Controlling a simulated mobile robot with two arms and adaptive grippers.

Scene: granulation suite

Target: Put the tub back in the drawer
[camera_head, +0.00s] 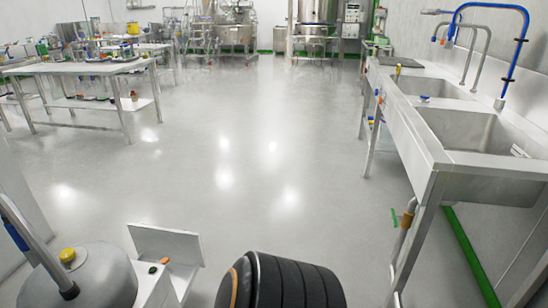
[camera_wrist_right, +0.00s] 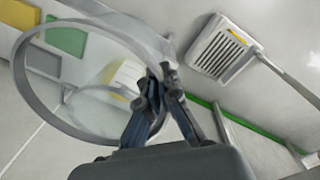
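In the right wrist view, a clear, see-through round tub (camera_wrist_right: 24,82) with a wide rim fills the left side. My right gripper (camera_wrist_right: 160,72) has its fingers drawn together at the tub's right edge and appears to be pinching its wall. The tub and my right gripper do not show in the head view. A white panel with a low open space behind it (camera_head: 163,241), which looks like a pulled-out drawer, shows at the bottom left of the head view. Its inside is mostly hidden. My left gripper is in neither view.
A grey rounded vessel with a yellow cap (camera_head: 68,254) stands beside the drawer-like part. A steel sink bench (camera_head: 432,150) runs along the right. A worktable (camera_head: 85,68) stands at the left. The middle floor is clear. A white vent (camera_wrist_right: 222,50) shows in the wrist view.

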